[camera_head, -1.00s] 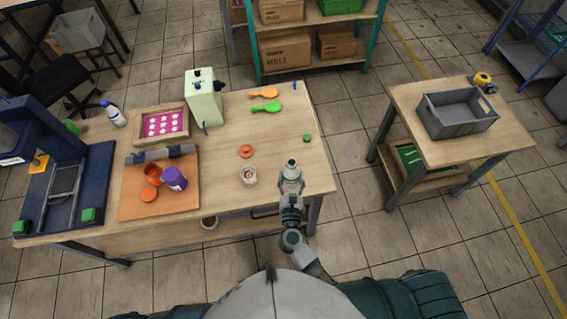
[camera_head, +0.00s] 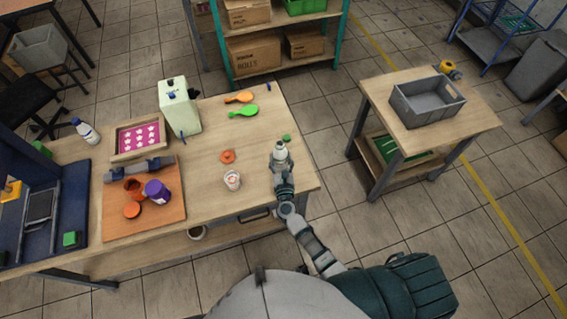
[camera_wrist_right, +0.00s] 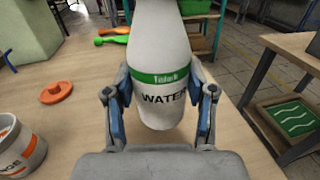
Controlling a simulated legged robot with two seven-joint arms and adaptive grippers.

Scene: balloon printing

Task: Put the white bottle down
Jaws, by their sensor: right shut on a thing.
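My right gripper (camera_head: 282,172) is shut on the white bottle (camera_head: 280,154) near the right end of the wooden table. In the right wrist view the bottle (camera_wrist_right: 160,60) stands roughly upright between the two fingers (camera_wrist_right: 160,112). It has a green band and the word WATER; its top is cut off by the frame. I cannot tell whether its base touches the table. My left gripper is not in view.
A small white cup (camera_head: 232,181) and an orange lid (camera_head: 228,157) lie left of the bottle. Orange and green paddles (camera_head: 243,111) lie farther back. A grey crate (camera_head: 427,102) stands on the side table.

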